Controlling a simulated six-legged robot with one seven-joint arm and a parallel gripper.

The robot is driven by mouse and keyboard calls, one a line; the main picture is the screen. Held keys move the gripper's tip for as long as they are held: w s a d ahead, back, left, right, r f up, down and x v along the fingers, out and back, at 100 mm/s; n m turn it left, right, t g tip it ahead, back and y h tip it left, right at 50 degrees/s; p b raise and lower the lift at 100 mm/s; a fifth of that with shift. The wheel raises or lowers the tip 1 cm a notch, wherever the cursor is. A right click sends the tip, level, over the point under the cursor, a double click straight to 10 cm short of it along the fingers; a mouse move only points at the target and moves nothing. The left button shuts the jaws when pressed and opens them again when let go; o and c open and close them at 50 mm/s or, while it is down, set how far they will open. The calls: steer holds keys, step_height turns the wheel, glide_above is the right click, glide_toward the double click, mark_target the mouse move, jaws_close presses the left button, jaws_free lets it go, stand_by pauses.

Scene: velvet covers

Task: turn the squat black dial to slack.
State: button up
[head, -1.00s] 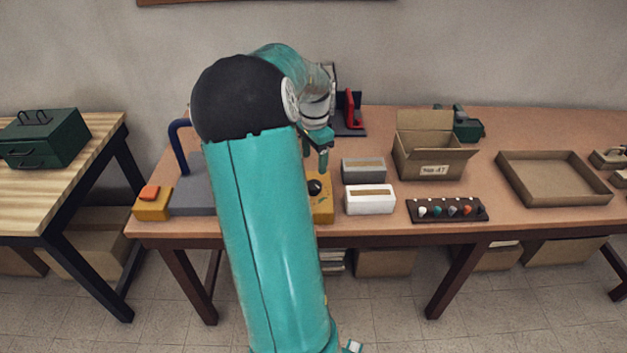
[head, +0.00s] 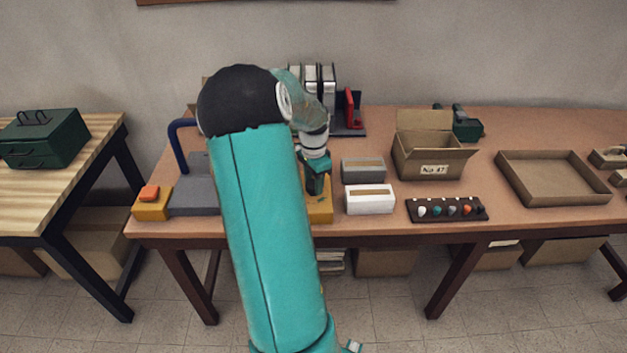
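The yellow box (head: 321,212) that carries the squat black dial stands at the front edge of the brown table, just right of my arm. The dial itself is hidden behind my gripper in the head view. My gripper (head: 316,193) points down over the box, at the dial's place. I cannot make out whether its fingers are open or shut, or whether they touch the dial. Any marking for slack on the box is too small or covered.
A white box (head: 369,206) and a grey box (head: 363,176) stand close to the right. A black strip (head: 447,217) of coloured knobs, an open carton (head: 424,165) and a shallow tray (head: 508,191) lie further right. A blue handle (head: 180,148) rises left of my arm.

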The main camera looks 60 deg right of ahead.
steer(key=shift+c, duration=1.2)
steer(key=shift+n, duration=0.4)
steer(key=n, duration=1.2)
steer(key=shift+n, duration=0.4)
steer(key=n, duration=1.4)
steer(key=shift+r, duration=0.1)
